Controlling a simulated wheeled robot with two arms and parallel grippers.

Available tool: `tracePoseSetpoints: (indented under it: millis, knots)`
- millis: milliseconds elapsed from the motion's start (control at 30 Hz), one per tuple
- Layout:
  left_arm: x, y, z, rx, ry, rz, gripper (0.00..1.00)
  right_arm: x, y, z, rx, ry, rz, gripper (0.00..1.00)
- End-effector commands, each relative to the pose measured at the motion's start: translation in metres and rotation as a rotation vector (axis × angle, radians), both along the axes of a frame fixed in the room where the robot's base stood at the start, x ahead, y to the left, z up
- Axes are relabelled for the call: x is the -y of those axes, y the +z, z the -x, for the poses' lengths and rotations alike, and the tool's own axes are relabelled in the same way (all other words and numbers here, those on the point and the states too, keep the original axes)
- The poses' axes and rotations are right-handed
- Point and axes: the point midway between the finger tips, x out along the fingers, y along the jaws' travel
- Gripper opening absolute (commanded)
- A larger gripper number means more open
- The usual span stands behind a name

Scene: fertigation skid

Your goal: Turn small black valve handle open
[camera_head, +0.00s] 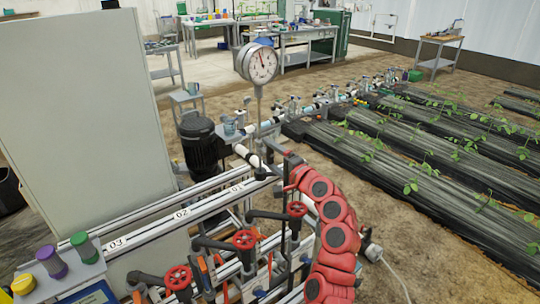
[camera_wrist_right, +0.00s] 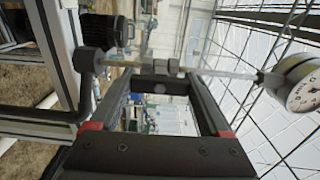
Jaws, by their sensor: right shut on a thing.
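My right arm, red with dark joints, reaches up from the lower right in the head view. Its dark gripper (camera_head: 275,153) is at the pipework just below the pressure gauge. In the right wrist view the two dark fingers angle inward, and their tips are shut on a small black bar, which looks like the small black valve handle (camera_wrist_right: 163,85). A pale round spot shows on it. The fingers hide part of the handle, and its turn angle is hard to tell. My left gripper is not in view.
A pressure gauge (camera_head: 261,64) on a thin post stands close by; it also shows in the right wrist view (camera_wrist_right: 304,90). Red handwheels (camera_head: 244,239) line the front pipes. A black motor (camera_head: 198,145) and grey panel (camera_head: 85,110) stand left. Plant beds (camera_head: 400,180) lie right.

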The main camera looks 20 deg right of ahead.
Motion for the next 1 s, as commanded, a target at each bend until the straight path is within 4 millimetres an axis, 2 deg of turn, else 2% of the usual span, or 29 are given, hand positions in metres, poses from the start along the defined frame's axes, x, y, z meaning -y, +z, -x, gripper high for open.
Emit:
tracePoseSetpoints:
  millis: [33, 67, 133, 433, 567, 767, 1000]
  knots:
    - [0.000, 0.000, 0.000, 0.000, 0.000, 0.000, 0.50, 0.000, -0.002, 0.000, -0.003, 0.000, 0.003, 0.24]
    - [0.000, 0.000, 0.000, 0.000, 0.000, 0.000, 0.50, 0.000, -0.002, 0.000, -0.003, 0.000, 0.003, 0.85]
    - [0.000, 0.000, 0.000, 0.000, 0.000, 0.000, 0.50, 0.000, -0.002, 0.000, -0.003, 0.000, 0.002, 0.98]
    - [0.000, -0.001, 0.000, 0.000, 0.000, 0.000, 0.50, 0.001, -0.001, 0.001, -0.001, 0.000, 0.000, 1.00]
    - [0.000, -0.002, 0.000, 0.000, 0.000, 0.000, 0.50, 0.005, 0.000, 0.011, 0.003, -0.003, 0.000, 1.00]
    - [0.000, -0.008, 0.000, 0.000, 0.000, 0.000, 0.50, 0.019, -0.003, 0.047, 0.001, -0.005, 0.000, 1.00]
    - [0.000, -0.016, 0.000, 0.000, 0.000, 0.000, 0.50, 0.040, -0.003, 0.104, 0.001, -0.007, -0.001, 1.00]
